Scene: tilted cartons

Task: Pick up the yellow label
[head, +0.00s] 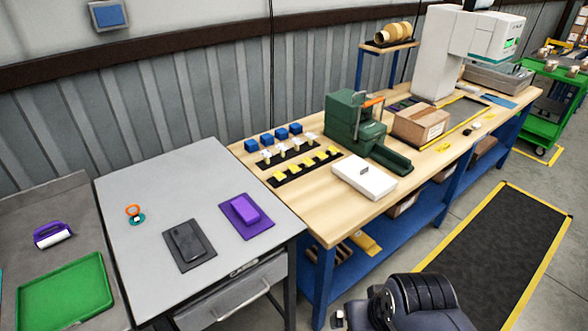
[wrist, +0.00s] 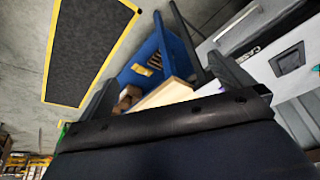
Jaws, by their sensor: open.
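Several small yellow pieces (head: 304,165) stand in a row on a black strip on the wooden bench, in the head view. A small flat yellow piece (head: 443,147) lies farther right on the bench, in front of the brown carton (head: 421,122). I cannot tell for sure which of these is the yellow label. In the wrist view my gripper (wrist: 163,68) is open, with nothing between its fingers. It is away from the bench top, and no yellow label shows clearly between the fingers.
A green machine (head: 350,121) and a white box (head: 364,178) stand on the wooden bench (head: 323,216). The grey table (head: 152,255) to the left holds a purple block (head: 245,209) and a dark device (head: 188,241). A yellow-edged black mat (head: 505,250) covers clear floor at right.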

